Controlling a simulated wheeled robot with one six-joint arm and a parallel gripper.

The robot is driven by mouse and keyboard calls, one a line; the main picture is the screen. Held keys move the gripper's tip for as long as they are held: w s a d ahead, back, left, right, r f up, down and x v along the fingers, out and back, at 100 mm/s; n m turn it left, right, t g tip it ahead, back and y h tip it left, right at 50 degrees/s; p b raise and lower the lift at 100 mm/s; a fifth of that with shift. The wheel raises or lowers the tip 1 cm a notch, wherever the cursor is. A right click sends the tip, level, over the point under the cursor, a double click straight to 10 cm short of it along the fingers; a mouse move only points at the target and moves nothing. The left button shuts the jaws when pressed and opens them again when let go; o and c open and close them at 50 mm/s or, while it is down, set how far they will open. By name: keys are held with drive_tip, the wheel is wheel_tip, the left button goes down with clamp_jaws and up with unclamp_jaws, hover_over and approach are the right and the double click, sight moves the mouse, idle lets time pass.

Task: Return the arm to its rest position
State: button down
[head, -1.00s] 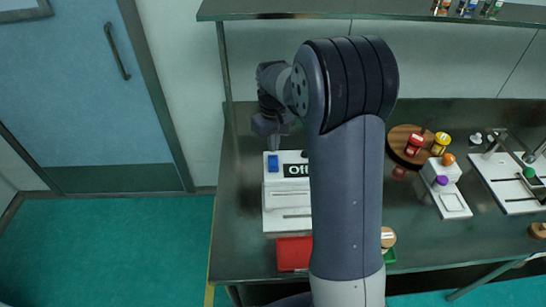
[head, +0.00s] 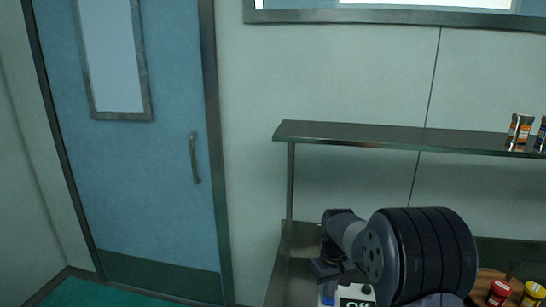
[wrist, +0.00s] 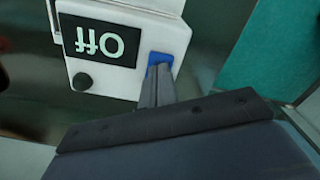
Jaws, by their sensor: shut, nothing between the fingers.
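My gripper (wrist: 158,72) is shut and empty in the wrist view. Its fingertips are at the blue button (wrist: 161,60) on the white sieve machine (wrist: 120,84); I cannot tell whether they touch it. Beside the button, a black display (wrist: 98,40) reads "Off", upside down in this view. In the head view my bent arm fills the bottom right of centre, with its wrist above the machine. Only the top of the display (head: 357,302) shows there, and the fingertips are not clear.
A metal shelf (head: 400,137) runs along the wall above the bench (head: 292,262), with jars (head: 520,128) at its right. Red (head: 499,291) and yellow-lidded (head: 532,294) jars stand on a wooden board at the lower right. A blue door (head: 150,190) is at left.

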drive_tip(key=shift+f, duration=0.5)
drive_tip(key=shift+r, duration=0.15)
